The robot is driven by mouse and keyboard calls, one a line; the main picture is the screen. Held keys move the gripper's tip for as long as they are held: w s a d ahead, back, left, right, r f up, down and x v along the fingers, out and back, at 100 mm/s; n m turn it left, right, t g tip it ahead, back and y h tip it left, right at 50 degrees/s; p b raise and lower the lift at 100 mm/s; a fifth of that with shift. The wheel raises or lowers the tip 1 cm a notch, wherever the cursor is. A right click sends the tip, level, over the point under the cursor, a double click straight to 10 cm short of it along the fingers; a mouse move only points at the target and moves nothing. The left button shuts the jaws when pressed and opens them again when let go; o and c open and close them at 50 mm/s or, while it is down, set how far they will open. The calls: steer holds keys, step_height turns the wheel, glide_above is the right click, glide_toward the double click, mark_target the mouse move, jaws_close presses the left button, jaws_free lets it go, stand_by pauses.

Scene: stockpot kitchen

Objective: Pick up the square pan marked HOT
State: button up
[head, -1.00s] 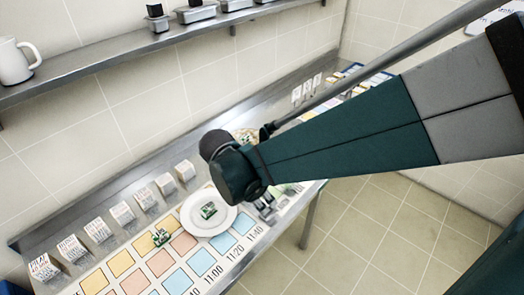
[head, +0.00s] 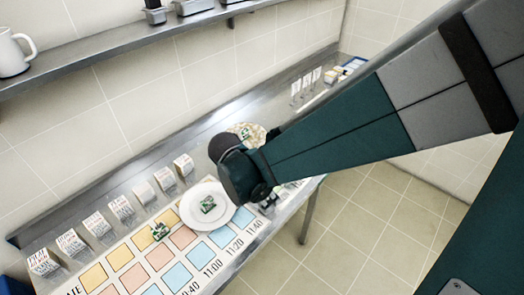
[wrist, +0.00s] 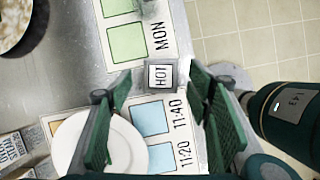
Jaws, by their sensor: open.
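The square pan marked HOT (wrist: 160,76) is small and grey with a white label, and it lies on the counter in the wrist view. My gripper (wrist: 160,92) is open, with one green-padded finger to the left of the pan and one to the right. In the head view my arm's end hangs over the counter beside the white plate, and the pan cannot be made out clearly there.
A round dish (wrist: 12,22) stands at the wall side. Several label blocks (head: 121,207) line the back. A shelf (head: 110,53) runs above; the floor is open at right.

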mark_target(266, 196)
steer(key=shift+x, duration=1.65)
steer(key=c, duration=0.9)
